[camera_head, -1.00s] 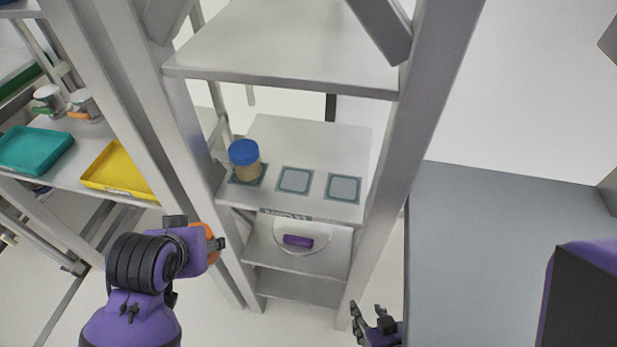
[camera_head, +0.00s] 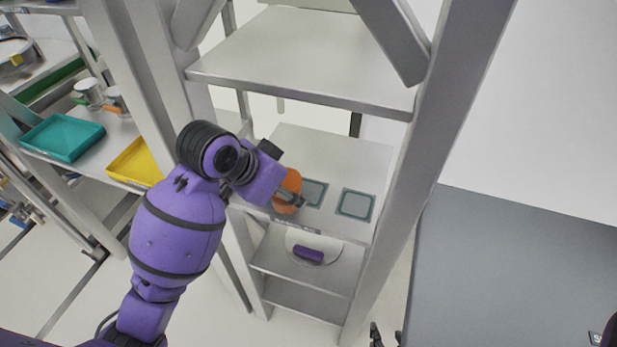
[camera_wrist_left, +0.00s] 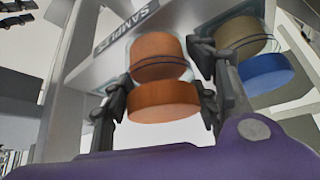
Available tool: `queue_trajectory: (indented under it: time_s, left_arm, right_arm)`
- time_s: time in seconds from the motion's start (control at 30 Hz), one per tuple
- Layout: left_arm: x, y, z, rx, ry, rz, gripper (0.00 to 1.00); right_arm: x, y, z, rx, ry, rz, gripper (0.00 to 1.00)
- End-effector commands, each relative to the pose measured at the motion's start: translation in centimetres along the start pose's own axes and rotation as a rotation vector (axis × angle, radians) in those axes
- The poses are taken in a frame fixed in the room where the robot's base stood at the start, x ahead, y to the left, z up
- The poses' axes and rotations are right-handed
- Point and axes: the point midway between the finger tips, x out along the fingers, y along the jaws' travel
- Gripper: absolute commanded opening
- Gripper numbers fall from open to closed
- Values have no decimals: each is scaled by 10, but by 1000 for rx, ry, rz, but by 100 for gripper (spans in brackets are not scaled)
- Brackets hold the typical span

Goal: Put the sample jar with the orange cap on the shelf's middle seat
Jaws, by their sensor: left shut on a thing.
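The sample jar with the orange cap shows in the head view (camera_head: 289,190) and in the wrist view (camera_wrist_left: 165,100). My left gripper (camera_head: 288,198) is shut on it, with one finger on each side in the wrist view (camera_wrist_left: 160,106). The jar is at the front of the shelf board (camera_head: 368,160), overlapping the left side of the middle seat (camera_head: 314,192); I cannot tell whether it touches the board. The right seat (camera_head: 356,204) is empty. My right gripper (camera_head: 386,338) is at the bottom edge, partly cut off, its fingers apart.
A blue-capped jar (camera_wrist_left: 265,73) stands beside the held jar; my arm hides it in the head view. Shelf posts (camera_head: 425,150) and an upper board (camera_head: 300,55) frame the space. Teal (camera_head: 62,138) and yellow (camera_head: 137,162) trays are left; a grey table (camera_head: 510,270) is right.

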Motion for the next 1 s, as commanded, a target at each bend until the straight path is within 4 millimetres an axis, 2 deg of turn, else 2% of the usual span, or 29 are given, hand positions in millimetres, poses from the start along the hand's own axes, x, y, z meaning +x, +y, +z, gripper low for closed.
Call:
queue_trajectory:
  time_s: [0.03, 0.1, 0.27, 0.5, 0.63, 1.0]
  left_arm:
    - [5, 1, -10, 2, 2, 0, 17]
    - [10, 0, -19, 1, 2, 1, 17]
    - [17, 0, -28, 0, 2, -1, 17]
    - [38, 1, -62, 2, 2, 1, 17]
    - [49, 0, -52, -1, 0, -2, 17]
    - [52, 0, -49, 0, 0, -2, 17]
  right_arm:
    - [0, 0, 1, 0, -2, 0, 40]
    - [1, 1, 3, -1, -6, 1, 40]
    - [0, 2, 4, -3, -7, 2, 40]
    - [-1, 4, 2, -4, -5, 4, 40]
    - [-1, 4, -1, -5, 2, 5, 40]
    - [-1, 4, -1, -5, 1, 3, 40]
